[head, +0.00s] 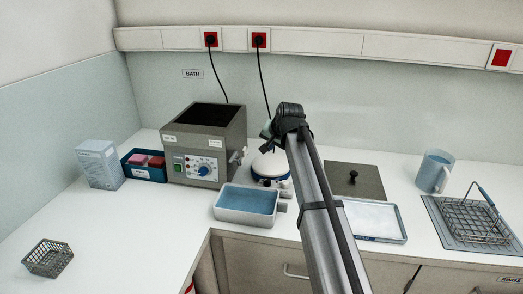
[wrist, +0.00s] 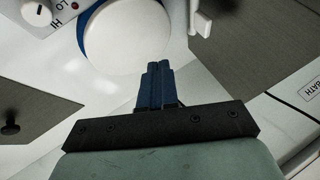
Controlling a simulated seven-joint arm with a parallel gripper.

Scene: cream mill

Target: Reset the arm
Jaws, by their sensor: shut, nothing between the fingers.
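My gripper (wrist: 159,66) has two blue fingers, closed together with nothing between them in the wrist view. The fingertips appear over the near edge of a round white plate with a blue rim, the hotplate (wrist: 125,35); I cannot tell how high above it they are. In the head view my arm rises from the bottom edge and bends at the top, in front of the back wall. A pale green part of my wrist shows beside the bend, above the hotplate (head: 270,167).
The grey water bath (head: 205,145) stands left of the hotplate. A blue-lined tray (head: 247,203) is in front. A knobbed lid (head: 354,181), a white tray (head: 372,220), a jug (head: 434,171) and a wire basket (head: 468,220) stand right. Another basket (head: 48,258) is front left.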

